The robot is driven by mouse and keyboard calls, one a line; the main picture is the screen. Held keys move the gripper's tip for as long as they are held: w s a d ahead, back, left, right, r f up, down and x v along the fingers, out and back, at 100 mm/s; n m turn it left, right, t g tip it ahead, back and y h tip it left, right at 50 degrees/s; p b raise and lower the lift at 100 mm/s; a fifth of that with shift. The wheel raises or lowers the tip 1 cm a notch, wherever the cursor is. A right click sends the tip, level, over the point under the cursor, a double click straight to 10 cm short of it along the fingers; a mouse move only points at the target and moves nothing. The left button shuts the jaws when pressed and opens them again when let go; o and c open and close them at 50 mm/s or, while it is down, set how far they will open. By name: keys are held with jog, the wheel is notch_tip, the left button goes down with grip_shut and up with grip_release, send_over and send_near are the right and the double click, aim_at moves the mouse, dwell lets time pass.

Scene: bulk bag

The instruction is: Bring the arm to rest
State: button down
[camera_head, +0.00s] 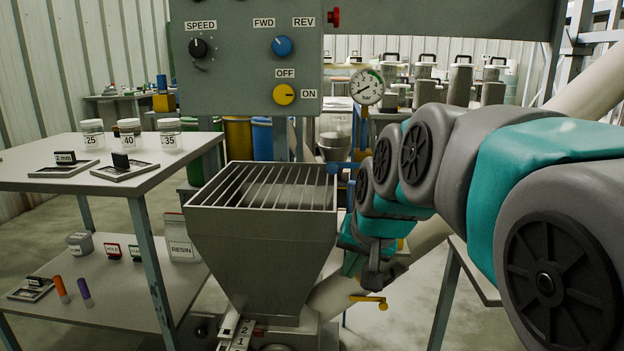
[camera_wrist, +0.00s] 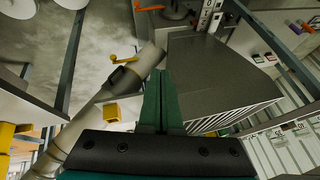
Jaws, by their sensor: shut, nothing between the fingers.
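My arm (camera_head: 530,160) reaches in from the right in the head view, bent, with its wrist lowered beside the hopper's right side. My gripper (camera_head: 373,280) hangs at the end, in front of the pale slanted tube. In the wrist view my gripper (camera_wrist: 160,75) shows as two green fingers pressed together, with nothing between them. The fingertips appear apart from the grey hopper (camera_head: 265,250), which has a barred grate on top; it also shows in the wrist view (camera_wrist: 215,80).
A grey control panel (camera_head: 245,60) with knobs stands above the hopper. A table (camera_head: 50,160) at left carries jars and small trays. The slanted tube (camera_head: 430,240) and a yellow-handled lever (camera_head: 370,300) are close to my gripper. A pressure gauge (camera_head: 367,86) stands behind my wrist.

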jog(key=s+d+f+n+g, duration=0.1)
jog(key=s+d+f+g, duration=0.1)
jog(key=s+f, duration=0.3)
jog(key=s+d+f+g+h, duration=0.1)
jog(key=s+d+f+g, duration=0.2)
jog(key=s, duration=1.1)
jog(key=s+d+f+n+g, duration=0.1)
jog(key=s+d+f+g, duration=0.1)
jog(key=s+f, duration=0.7)
jog(key=shift+s+d+n+g+h, duration=0.3)
jog(key=shift+d+h, duration=0.1)
jog(key=shift+d, duration=0.35)
jog(key=shift+f, duration=0.1)
